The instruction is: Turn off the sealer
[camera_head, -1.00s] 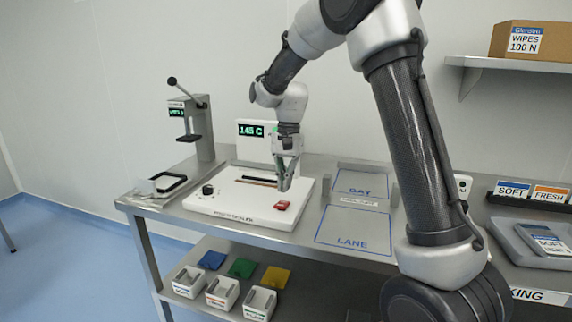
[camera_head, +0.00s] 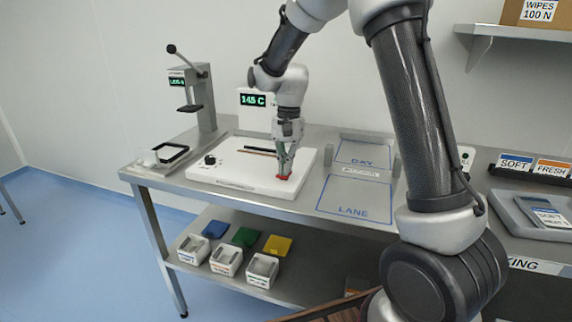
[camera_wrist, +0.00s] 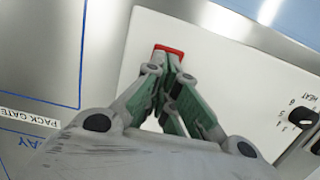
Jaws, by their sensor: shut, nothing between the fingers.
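The sealer (camera_head: 225,174) is a white flat machine on the steel table, with a dark sealing bar, a black knob (camera_head: 210,160) at its left and a display reading 145 C (camera_head: 253,99) behind it. Its red switch (camera_head: 281,178) is at the front right corner, mostly hidden by my gripper (camera_head: 284,172). My gripper is shut and empty, pointing down with its tips at the switch. In the wrist view the red switch (camera_wrist: 169,48) shows just beyond the fingertips (camera_wrist: 160,66); I cannot tell whether they touch it. The heat knob (camera_wrist: 302,117) is at the right there.
A lever press (camera_head: 190,95) and a black-rimmed tray (camera_head: 172,153) stand to the left. The blue-outlined DAY and LANE areas (camera_head: 350,205) to the right are clear. Several white bins (camera_head: 226,262) sit on the lower shelf.

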